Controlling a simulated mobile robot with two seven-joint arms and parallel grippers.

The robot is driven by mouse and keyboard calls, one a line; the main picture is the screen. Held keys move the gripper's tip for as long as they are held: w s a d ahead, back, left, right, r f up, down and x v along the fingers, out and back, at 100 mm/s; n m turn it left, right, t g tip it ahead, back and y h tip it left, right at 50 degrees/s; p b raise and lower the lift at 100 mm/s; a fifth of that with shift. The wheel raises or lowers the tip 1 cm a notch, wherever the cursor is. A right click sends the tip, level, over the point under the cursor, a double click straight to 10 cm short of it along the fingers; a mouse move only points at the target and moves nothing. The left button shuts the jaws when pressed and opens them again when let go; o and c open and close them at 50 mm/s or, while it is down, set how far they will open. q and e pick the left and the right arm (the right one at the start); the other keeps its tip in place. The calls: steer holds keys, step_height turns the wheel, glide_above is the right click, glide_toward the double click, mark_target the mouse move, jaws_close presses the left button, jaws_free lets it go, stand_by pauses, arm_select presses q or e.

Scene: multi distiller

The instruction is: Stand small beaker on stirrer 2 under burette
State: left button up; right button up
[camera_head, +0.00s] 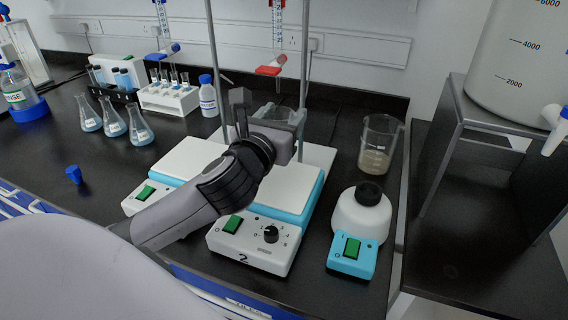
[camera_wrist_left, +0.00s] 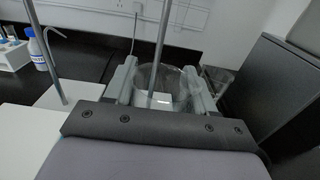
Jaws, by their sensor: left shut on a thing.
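The small beaker (camera_head: 275,113) is clear glass, and part of it is hidden by my left gripper. My left gripper (camera_head: 268,112) is shut on it, near the back of stirrer 2. In the left wrist view the beaker (camera_wrist_left: 165,80) looks upright between the two fingers of the gripper (camera_wrist_left: 162,88). Stirrer 2 (camera_head: 296,186) has a white top, blue band, green switch and black knob; my arm covers part of it. The burette (camera_head: 277,22) with a red stopcock (camera_head: 268,70) hangs above and behind the beaker. I cannot tell whether the beaker touches anything below. My right gripper is not in view.
A metal rod (camera_head: 305,70) stands close by the gripper. Another stirrer (camera_head: 185,160) is left of stirrer 2. A larger beaker (camera_head: 378,145) and a round white device (camera_head: 362,215) stand at right. Flasks (camera_head: 115,118), a tube rack (camera_head: 168,97) and a bottle (camera_head: 208,97) are at back left.

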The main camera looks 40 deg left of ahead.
arm_select(q)
step_height(320, 180, down, 4)
steer(key=shift+s+r+b, duration=0.15)
steer(key=shift+r+b, duration=0.05)
steer(key=shift+b, duration=0.2)
step_height(320, 180, down, 4)
steer(key=shift+f+b, duration=0.2)
steer(key=shift+b, duration=0.45)
steer(key=o, duration=1)
steer(key=shift+f, duration=0.1)
